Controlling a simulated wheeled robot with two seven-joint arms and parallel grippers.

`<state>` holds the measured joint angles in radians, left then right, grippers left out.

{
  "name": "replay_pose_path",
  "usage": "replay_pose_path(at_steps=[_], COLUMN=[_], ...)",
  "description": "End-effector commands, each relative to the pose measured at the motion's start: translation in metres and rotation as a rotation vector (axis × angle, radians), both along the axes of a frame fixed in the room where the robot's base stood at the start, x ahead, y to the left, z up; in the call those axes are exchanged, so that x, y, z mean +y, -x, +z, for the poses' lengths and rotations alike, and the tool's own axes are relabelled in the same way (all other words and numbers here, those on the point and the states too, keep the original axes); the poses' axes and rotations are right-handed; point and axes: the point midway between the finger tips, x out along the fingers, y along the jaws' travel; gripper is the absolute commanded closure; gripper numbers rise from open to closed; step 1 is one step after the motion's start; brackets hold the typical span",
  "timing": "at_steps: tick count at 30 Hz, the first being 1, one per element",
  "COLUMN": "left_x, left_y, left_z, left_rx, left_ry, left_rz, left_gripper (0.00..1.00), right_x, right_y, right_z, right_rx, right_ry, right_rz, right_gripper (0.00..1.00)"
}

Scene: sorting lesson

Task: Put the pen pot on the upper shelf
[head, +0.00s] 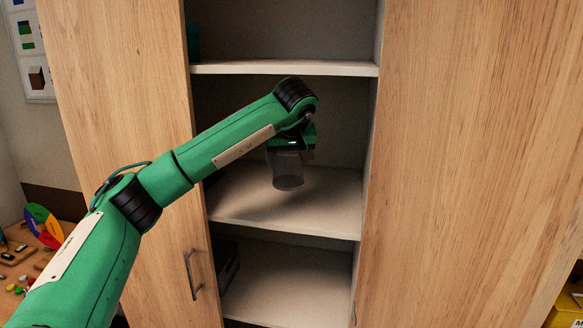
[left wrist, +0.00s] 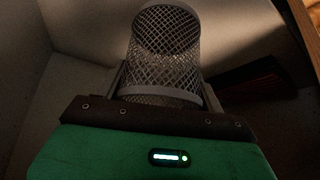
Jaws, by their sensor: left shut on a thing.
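The pen pot (head: 288,170) is a grey wire-mesh cup. It hangs in my left gripper (head: 290,150) inside the open cupboard, in front of the middle compartment. In the left wrist view the pen pot (left wrist: 166,50) shows its mesh wall and rim, held between the two fingers of my left gripper (left wrist: 160,85). In the head view its bottom appears above the middle shelf board (head: 290,205); I cannot tell whether it touches. The upper shelf (head: 285,68) is the white board above my gripper. My right gripper is not in view.
The cupboard's wooden doors stand at left (head: 120,100) and right (head: 470,150). A dark box (head: 228,265) is in the lower compartment. A teal thing (head: 193,42) stands at the left on the upper shelf, whose visible middle is clear. A table with coloured pieces is at lower left.

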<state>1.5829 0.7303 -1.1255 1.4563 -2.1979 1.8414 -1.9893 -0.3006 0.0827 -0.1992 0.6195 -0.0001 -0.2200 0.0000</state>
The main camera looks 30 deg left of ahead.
Motion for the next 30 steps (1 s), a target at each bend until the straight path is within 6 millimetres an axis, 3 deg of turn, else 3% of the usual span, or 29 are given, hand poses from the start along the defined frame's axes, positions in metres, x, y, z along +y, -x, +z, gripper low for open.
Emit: replay_pose_path(at_steps=[1, 8, 12, 30], left_x=[0.002, 0.013, 0.013, 0.013], left_y=[-0.011, -0.051, -0.048, -0.051], left_z=[0.005, 0.003, -0.022, -0.068], left_rx=[0.002, 0.002, 0.002, 0.001], left_ry=[0.002, 0.000, 0.000, 0.002], left_rz=[0.003, 0.002, 0.000, -0.001], left_gripper=[0.54, 0.54, 0.54, 0.54], right_x=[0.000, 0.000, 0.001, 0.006], right_y=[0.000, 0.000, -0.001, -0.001], right_z=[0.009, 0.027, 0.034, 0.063], right_rx=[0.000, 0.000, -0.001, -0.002], right_ry=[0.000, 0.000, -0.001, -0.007], right_rz=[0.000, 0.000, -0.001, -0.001], right_gripper=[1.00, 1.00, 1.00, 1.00])
